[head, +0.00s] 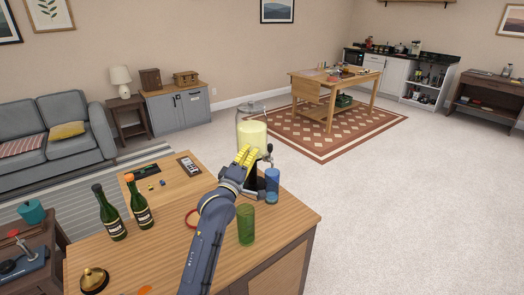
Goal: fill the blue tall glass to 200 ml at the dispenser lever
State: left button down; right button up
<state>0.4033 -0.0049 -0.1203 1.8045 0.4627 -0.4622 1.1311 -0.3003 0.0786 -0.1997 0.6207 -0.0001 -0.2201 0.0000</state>
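The dispenser (252,137) is a clear jar of pale yellow liquid on a dark stand, near the far right edge of the wooden counter. A dark lever with a knob (269,148) shows at its right side. The blue tall glass (272,180) stands upright beside the stand, below the lever. I cannot tell its liquid level. My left gripper (246,154), with yellow fingers, is in front of the jar, left of the lever and apart from the glass. Its fingertips overlap the jar in the picture, so I cannot tell whether it is open. My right gripper is out of view.
A green glass (246,224) stands on the counter (175,245) right of my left forearm. Open carpet lies beyond the counter's right edge.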

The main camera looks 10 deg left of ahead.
aim_at(270, 152)
pick_arm(q)
jog(key=shift+w+a+f+n+g+y, duration=0.15)
jog(key=shift+w+a+f+n+g, duration=0.1)
jog(key=shift+f+n+g, duration=0.3)
jog(key=shift+w+a+f+n+g+y, duration=0.1)
jog(key=shift+w+f+n+g+y, duration=0.15)
jog(key=shift+f+n, duration=0.45)
jog(key=shift+w+a+f+n+g+y, duration=0.1)
jog(key=shift+w+a+f+n+g, duration=0.15)
jog(key=shift+f+n+g, duration=0.35)
jog(key=shift+w+d, duration=0.1)
jog(key=shift+w, duration=0.05)
jog(key=shift+x, duration=4.9)
jog(key=shift+r, duration=0.15)
